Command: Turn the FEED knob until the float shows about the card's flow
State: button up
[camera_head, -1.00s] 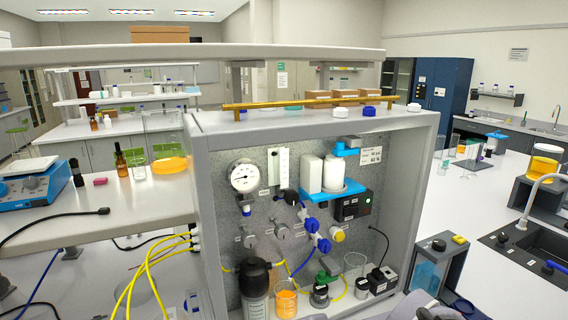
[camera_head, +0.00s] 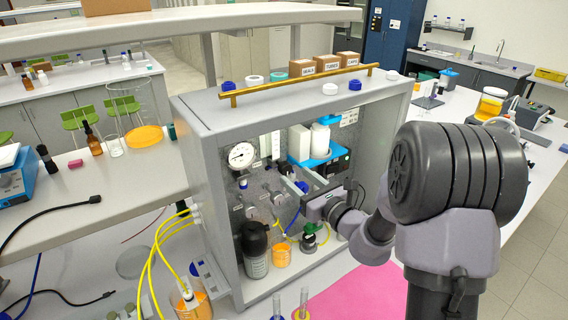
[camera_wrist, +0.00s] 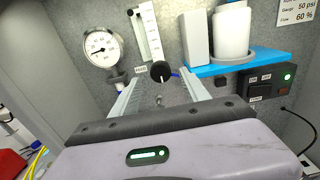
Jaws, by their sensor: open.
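The black FEED knob (camera_wrist: 160,72) is below the clear flow tube (camera_wrist: 150,33) on the speckled panel, beside a small label. My gripper (camera_wrist: 160,76) is open, with one pale finger on each side of the knob in the wrist view. I cannot tell whether either finger touches it. The float's height in the tube cannot be read. The card (camera_wrist: 304,14) at the upper right reads gauge 50 psi and flow 60 %. In the head view, my gripper (camera_head: 302,197) reaches into the rig's front, and the flow tube (camera_head: 276,143) shows above it.
A round dial gauge (camera_wrist: 100,45) is left of the tube. A blue bracket (camera_wrist: 247,60) with white canisters (camera_wrist: 232,30) is close on the right, above a black switch box (camera_wrist: 268,85). A dark-capped bottle (camera_head: 255,248) and an orange beaker (camera_head: 281,255) stand below.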

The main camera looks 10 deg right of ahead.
aim_at(288, 169)
jog(key=x, duration=0.6)
jog(key=shift+w+a+p, duration=0.1)
jog(key=shift+w+p, duration=0.25)
jog(key=shift+s, duration=0.1)
grip_shut()
